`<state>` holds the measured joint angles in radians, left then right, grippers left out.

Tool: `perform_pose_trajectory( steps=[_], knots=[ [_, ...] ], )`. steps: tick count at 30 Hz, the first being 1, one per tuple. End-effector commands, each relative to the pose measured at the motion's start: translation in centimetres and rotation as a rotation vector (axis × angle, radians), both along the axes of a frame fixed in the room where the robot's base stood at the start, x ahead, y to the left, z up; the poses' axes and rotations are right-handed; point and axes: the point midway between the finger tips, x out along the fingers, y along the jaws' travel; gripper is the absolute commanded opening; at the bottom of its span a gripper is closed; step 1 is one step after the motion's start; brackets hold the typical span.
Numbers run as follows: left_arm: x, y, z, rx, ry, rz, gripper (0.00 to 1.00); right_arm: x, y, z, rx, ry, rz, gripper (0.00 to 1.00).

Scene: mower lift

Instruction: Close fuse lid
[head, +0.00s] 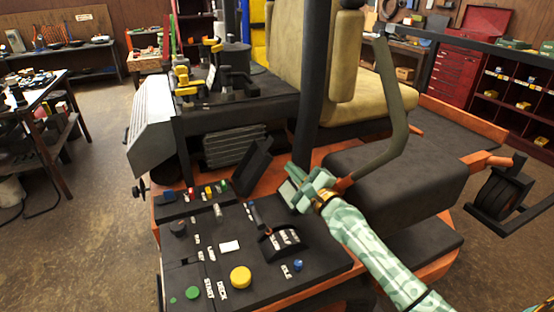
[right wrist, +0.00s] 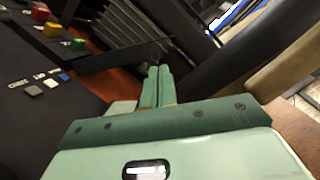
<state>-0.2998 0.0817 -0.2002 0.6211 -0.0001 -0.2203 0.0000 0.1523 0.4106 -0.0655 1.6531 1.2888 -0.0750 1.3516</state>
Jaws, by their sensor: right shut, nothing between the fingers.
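The fuse lid (head: 252,165) is a black flap that stands open, tilted up at the back right of the fuse row on the mower's console. Coloured fuses, among them a red one (head: 191,193) and a green one (head: 223,185), lie uncovered beside it. In the right wrist view the fuses, with a yellow one (right wrist: 52,30), show at the upper left. My right gripper (head: 290,192) is pale green, shut and empty, just right of and nearer than the lid. Its fingertips (right wrist: 158,70) are together in the right wrist view. Whether they touch the lid I cannot tell. My left gripper is out of view.
The console (head: 195,250) carries a yellow knob (head: 240,277), green buttons and a black lever (head: 257,215) near my right gripper.

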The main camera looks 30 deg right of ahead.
Motion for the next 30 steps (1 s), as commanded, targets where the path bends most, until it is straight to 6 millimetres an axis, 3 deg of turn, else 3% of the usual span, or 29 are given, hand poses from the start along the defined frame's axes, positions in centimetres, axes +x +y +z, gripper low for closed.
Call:
perform_pose_trajectory(
  steps=[6, 12, 30],
  knots=[
    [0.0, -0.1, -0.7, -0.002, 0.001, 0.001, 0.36, 4.1, 0.6, 0.6, 0.000, -0.002, 0.000, 0.00],
    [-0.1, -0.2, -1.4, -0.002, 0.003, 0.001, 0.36, 6.7, 1.0, 0.9, 0.001, -0.001, 0.000, 0.00],
    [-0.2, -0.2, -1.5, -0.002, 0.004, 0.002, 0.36, 7.7, 1.1, 1.2, -0.007, 0.001, 0.000, 0.00]
  ],
)
